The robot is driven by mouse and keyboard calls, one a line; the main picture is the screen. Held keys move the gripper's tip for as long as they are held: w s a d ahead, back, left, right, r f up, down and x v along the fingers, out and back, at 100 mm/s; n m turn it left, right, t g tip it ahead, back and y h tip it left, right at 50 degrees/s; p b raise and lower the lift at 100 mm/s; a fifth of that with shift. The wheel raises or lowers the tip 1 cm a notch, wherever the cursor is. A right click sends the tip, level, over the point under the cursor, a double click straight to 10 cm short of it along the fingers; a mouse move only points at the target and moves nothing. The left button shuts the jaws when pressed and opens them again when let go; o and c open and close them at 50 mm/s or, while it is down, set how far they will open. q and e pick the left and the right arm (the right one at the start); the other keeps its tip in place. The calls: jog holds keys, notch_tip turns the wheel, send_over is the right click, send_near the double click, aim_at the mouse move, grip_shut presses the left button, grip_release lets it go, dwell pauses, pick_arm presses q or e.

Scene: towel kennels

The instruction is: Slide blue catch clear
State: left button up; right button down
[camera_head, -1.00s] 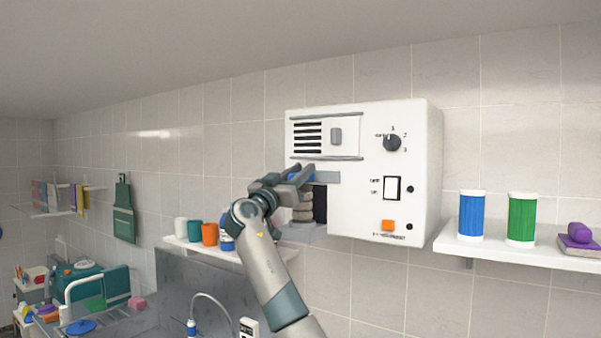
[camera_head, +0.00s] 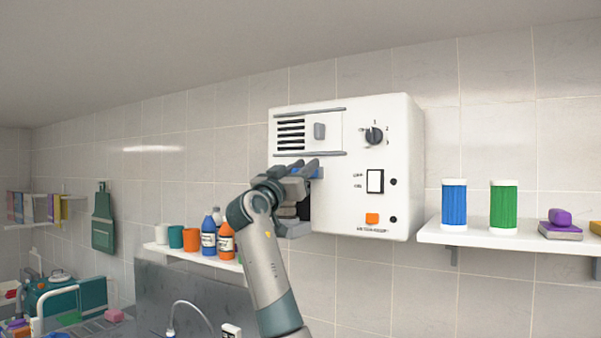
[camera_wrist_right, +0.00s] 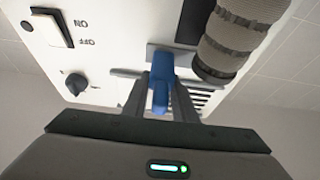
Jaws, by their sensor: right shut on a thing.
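The blue catch (camera_wrist_right: 160,80) sits on a grey strip (camera_wrist_right: 172,57) on the front of a white wall box (camera_head: 345,215). My right gripper (camera_wrist_right: 165,100) has its two fingers on either side of the catch and is shut on it. In the head view the right gripper (camera_head: 308,170) reaches up to the box's left half and hides most of the catch. A stack of beige rolls (camera_wrist_right: 235,40) stands beside the catch in front of a dark opening. My left gripper is not in view.
The box has a dial (camera_head: 374,136), a rocker switch (camera_head: 375,181) and an orange button (camera_head: 372,218). A right shelf (camera_head: 505,237) holds blue and green cylinders. A left shelf (camera_head: 195,257) with bottles and cups lies behind my right arm.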

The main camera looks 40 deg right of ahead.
jog(key=c, duration=1.7)
grip_release()
jog(key=shift+s, duration=0.2)
jog(key=shift+a+f+b, duration=0.25)
jog(key=shift+a+b, duration=0.1)
jog(key=b+v, duration=0.7)
jog(key=v, duration=0.9)
jog(key=shift+s+a+b, duration=0.2)
jog(key=shift+b, duration=0.15)
